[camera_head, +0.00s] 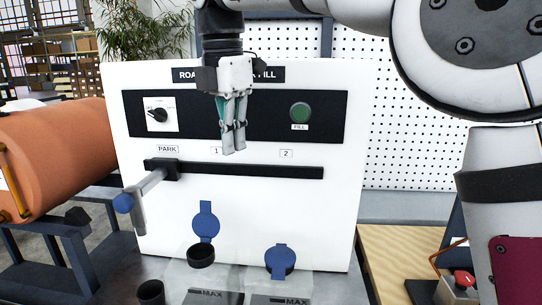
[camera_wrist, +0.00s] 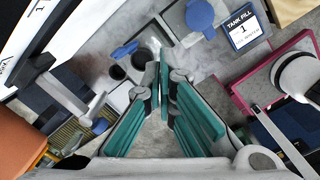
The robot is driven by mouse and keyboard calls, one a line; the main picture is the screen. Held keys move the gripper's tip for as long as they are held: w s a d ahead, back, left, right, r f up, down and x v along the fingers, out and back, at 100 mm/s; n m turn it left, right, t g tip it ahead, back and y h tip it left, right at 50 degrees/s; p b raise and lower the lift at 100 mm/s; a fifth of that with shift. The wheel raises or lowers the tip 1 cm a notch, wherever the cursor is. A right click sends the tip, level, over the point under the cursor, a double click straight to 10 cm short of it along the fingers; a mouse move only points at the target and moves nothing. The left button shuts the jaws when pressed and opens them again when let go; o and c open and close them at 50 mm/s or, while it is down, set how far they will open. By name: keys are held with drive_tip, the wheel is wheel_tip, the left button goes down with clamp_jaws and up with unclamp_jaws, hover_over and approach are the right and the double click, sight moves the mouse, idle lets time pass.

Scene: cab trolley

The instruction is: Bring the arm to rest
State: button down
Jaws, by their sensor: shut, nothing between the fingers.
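My gripper (camera_head: 234,150) hangs pointing down in front of the white panel (camera_head: 340,210). Its fingers are together and empty, in front of the panel's dark strip and slot bar (camera_head: 260,171). In the wrist view my gripper (camera_wrist: 168,80) shows its teal-padded fingers converging over the grey surface below. The arm comes in from the upper right, and its large white joint (camera_head: 460,60) covers part of the perforated board. The gripper hides part of the panel's title.
The lever (camera_head: 150,184) with a blue end stands at PARK. A black knob (camera_head: 158,115) and green FILL button (camera_head: 300,112) flank my gripper. Blue caps (camera_head: 206,221) and clear tanks marked MAX stand below. An orange cylinder (camera_head: 60,155) is left; a red button (camera_head: 463,279) is right.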

drive_tip(key=s+d+f+m+t, duration=0.1)
drive_tip(key=s+d+f+m, duration=0.1)
drive_tip(key=s+d+m, duration=0.6)
drive_tip(key=s+d+f+m+t, duration=0.1)
drive_tip(key=s+d+m, duration=0.2)
drive_tip(key=d+m, duration=0.5)
drive_tip(key=s+d+f+m+t, duration=0.1)
drive_tip(key=s+d+f+m, duration=1)
drive_tip(key=s, duration=0.2)
drive_tip(key=shift+f+t, duration=0.35)
drive_tip(key=shift+t, duration=0.05)
